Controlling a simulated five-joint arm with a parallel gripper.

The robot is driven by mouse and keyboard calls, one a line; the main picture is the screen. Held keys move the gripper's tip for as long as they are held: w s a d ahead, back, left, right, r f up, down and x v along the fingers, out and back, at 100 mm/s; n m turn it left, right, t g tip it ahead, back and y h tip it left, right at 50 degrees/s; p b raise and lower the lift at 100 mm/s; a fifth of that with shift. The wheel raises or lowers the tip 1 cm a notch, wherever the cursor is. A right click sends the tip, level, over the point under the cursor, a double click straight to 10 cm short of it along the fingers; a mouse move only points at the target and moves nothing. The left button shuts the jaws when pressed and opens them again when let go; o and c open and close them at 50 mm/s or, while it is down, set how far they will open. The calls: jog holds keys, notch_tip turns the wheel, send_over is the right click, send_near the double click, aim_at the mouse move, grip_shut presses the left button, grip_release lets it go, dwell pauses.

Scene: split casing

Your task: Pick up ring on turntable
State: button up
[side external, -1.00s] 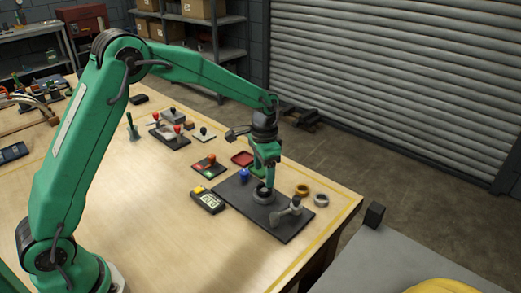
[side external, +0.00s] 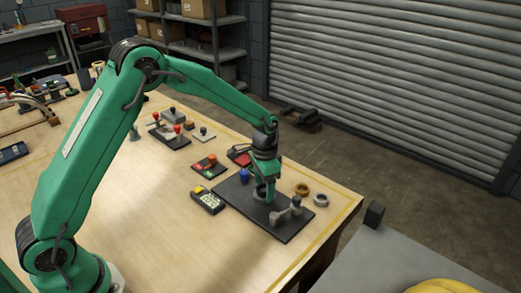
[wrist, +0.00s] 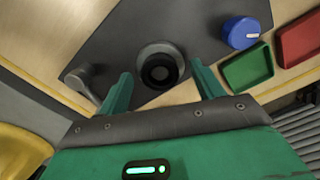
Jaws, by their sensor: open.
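A grey ring (wrist: 143,58) with a dark round centre sits on the dark base plate (wrist: 205,20). It also shows in the side view (side external: 258,192), partly covered by my gripper. My gripper (wrist: 161,70) is open and empty, pointing down. Its two green fingers stand on either side of the ring in the wrist view, with gaps visible between them and the ring. In the side view my gripper (side external: 266,187) is low over the plate at the ring. Whether the fingertips touch the ring or plate cannot be told.
On the plate stand a grey lever clamp (side external: 288,211) and a blue knob (wrist: 240,33). Near the plate lie a green tray (wrist: 247,67), a red tray (wrist: 300,38), a meter (side external: 208,201), a gold ring (side external: 302,190) and another grey ring (side external: 321,200). The front table area is clear.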

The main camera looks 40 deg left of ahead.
jog(key=c, duration=1.2)
jog(key=shift+r, duration=0.2)
jog(key=shift+r, duration=0.5)
jog(key=r, duration=0.3)
jog(key=shift+s+d+r, duration=0.1)
jog(key=shift+s+d, duration=0.05)
jog(key=shift+d, duration=0.1)
jog(key=s+d+r, duration=0.2)
jog(key=d, duration=0.1)
jog(key=s+d+r, duration=0.2)
jog(key=d, duration=0.1)
jog(key=s+d+r, duration=0.2)
jog(key=d, duration=0.1)
jog(key=shift+s+r, duration=0.25)
jog(key=shift+s, duration=0.1)
jog(key=shift+a, duration=0.15)
